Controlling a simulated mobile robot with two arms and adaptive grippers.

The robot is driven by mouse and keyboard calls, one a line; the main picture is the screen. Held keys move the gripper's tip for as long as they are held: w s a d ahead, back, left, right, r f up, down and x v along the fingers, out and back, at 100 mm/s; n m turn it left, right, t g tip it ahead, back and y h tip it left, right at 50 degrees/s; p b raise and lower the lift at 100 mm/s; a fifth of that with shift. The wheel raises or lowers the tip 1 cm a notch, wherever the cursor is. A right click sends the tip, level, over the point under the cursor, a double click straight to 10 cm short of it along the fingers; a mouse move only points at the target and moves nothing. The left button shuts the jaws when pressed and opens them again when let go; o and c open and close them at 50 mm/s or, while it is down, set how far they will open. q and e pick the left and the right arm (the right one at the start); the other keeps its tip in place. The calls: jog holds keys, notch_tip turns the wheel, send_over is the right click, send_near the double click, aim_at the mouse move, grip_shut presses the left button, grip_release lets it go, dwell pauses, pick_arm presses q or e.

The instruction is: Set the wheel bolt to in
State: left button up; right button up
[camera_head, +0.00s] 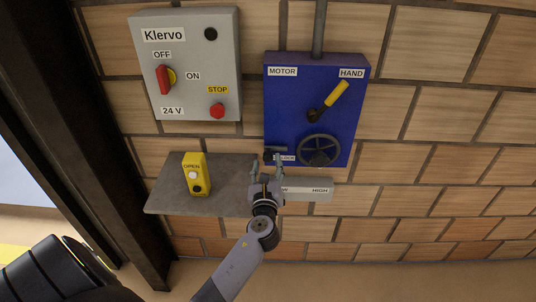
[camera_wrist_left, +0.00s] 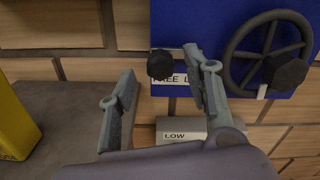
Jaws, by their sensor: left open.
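A blue box (camera_head: 290,110) on the brick wall is marked MOTOR and HAND. The wheel bolt seems to be the small dark knob (camera_wrist_left: 160,64) at the box's lower left edge, above a partly hidden label reading "FREE L…" in the wrist view. The black handwheel (camera_head: 319,150) is right of it and also shows in the wrist view (camera_wrist_left: 232,72). My left gripper (camera_head: 267,163) is open and empty in front of the knob area. In the wrist view its fingers lie below and to either side of the knob, apparently apart from it. My right gripper is not in view.
A grey shelf (camera_head: 160,197) carries a yellow OPEN button box (camera_head: 196,174) left of my gripper. A grey Klervo cabinet (camera_head: 200,85) with a red switch hangs upper left. A yellow-handled lever (camera_head: 336,94) sits above the wheel.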

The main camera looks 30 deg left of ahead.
aim_at(268, 159)
pick_arm(q)
jog(key=shift+x, duration=2.05)
jog(key=shift+c, duration=0.2)
grip_shut()
